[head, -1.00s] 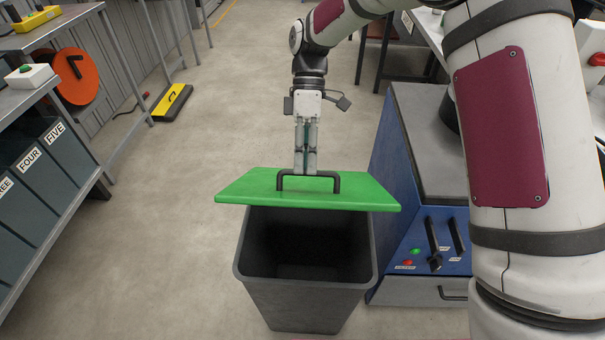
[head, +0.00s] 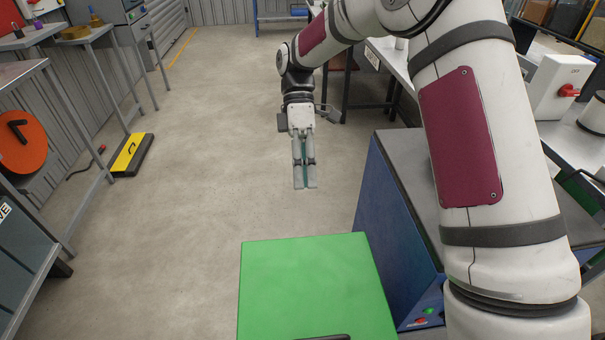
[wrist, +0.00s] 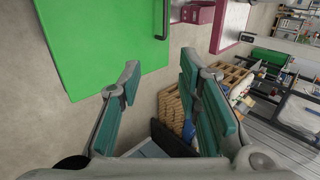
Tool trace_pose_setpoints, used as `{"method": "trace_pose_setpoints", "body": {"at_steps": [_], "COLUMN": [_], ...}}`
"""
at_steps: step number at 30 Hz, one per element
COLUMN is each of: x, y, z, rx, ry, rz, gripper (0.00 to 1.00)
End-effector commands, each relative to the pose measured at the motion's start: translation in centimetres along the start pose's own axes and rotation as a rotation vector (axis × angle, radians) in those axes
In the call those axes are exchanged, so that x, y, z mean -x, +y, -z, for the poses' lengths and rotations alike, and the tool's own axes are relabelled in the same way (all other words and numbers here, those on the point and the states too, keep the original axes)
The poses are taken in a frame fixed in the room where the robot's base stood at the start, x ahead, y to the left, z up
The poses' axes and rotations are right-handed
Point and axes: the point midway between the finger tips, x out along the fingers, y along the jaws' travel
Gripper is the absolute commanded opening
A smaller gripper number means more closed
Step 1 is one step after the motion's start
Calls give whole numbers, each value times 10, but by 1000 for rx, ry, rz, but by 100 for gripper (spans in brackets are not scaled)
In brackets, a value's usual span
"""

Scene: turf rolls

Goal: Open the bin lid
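The green bin lid (head: 315,285) lies at the bottom of the head view and appears to lie flat. Its dark handle (head: 325,337) just shows at the lower edge. The bin body and its opening are not visible there. My gripper (head: 305,186) hangs beyond the lid's far edge, apart from it and empty. The wrist view shows its two teal-padded fingers (wrist: 160,68) spread with a gap between them. The lid (wrist: 100,40) and its handle (wrist: 163,20) also show there, clear of the fingers.
A blue machine (head: 385,215) with a grey top stands right beside the lid. Metal benches (head: 75,50) line the left. A yellow-and-black floor object (head: 132,155) lies at the left. Open floor (head: 200,180) spreads left of and beyond my gripper.

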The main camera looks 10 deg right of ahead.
Motion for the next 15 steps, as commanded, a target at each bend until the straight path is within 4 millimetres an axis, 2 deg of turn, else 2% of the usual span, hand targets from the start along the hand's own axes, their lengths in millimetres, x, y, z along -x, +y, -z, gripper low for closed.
{"method": "trace_pose_setpoints", "body": {"at_steps": [7, 15], "x": [11, 51], "y": [1, 2], "z": [1, 1], "rx": [0, 0], "ry": [1, 1], "rz": [-2, -3], "gripper": [31, 31]}}
